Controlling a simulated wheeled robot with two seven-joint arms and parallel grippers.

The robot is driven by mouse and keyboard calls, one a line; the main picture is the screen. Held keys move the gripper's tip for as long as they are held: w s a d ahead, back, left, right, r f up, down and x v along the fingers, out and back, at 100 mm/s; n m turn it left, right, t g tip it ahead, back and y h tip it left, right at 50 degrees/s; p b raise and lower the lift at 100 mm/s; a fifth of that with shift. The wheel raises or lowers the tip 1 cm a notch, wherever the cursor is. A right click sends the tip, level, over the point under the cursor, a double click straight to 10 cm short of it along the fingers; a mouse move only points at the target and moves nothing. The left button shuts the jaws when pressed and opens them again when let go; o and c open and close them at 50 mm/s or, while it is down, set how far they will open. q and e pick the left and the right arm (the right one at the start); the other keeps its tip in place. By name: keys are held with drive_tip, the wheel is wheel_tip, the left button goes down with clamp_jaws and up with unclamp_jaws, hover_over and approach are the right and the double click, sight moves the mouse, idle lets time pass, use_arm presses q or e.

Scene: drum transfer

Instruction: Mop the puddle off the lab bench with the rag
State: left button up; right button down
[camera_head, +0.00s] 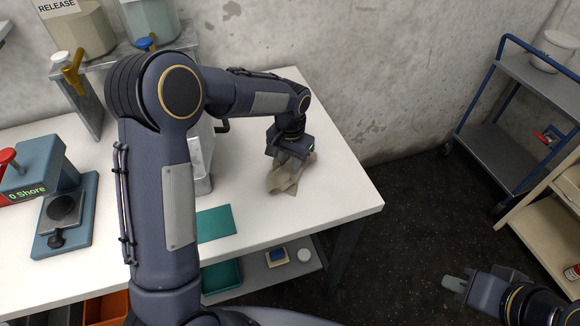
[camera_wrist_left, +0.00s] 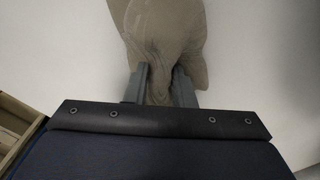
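The rag (camera_head: 290,174) is a crumpled beige-grey cloth at the right part of the white lab bench (camera_head: 335,196). My left gripper (camera_head: 283,160) is over it, pointing down. In the left wrist view the two fingers (camera_wrist_left: 160,88) pinch a fold of the rag (camera_wrist_left: 160,35), and the cloth spreads out beyond the fingertips. The rag's lower part appears to touch the bench top. No puddle can be made out; my left arm hides part of the bench. My right gripper (camera_head: 456,284) is at the lower right, over the floor, away from the bench; its finger gap is not clear.
A teal mat (camera_head: 215,223) lies near the bench's front edge. A Shore tester (camera_head: 62,205) stands at the left, and a metal stand with containers (camera_head: 150,18) at the back left. A blue-framed cart (camera_head: 490,150) stands at the right beyond dark floor.

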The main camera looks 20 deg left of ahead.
use_arm(q)
drive_tip(key=shift+f, duration=0.1)
clamp_jaws()
wheel_tip(320, 180, up, 12)
drive_tip(key=p, duration=0.8)
drive_tip(key=shift+p, duration=0.4)
drive_tip(key=shift+r, duration=0.2)
drive_tip(key=s+d+r, duration=0.1)
drive_tip(key=s+d, duration=0.1)
drive_tip(key=s, duration=0.5)
drive_tip(key=shift+s+d+r+b, duration=0.2)
drive_tip(key=shift+s+r+b, duration=0.1)
drive_tip(key=shift+r+b, duration=0.15)
drive_tip(key=shift+f, duration=0.1)
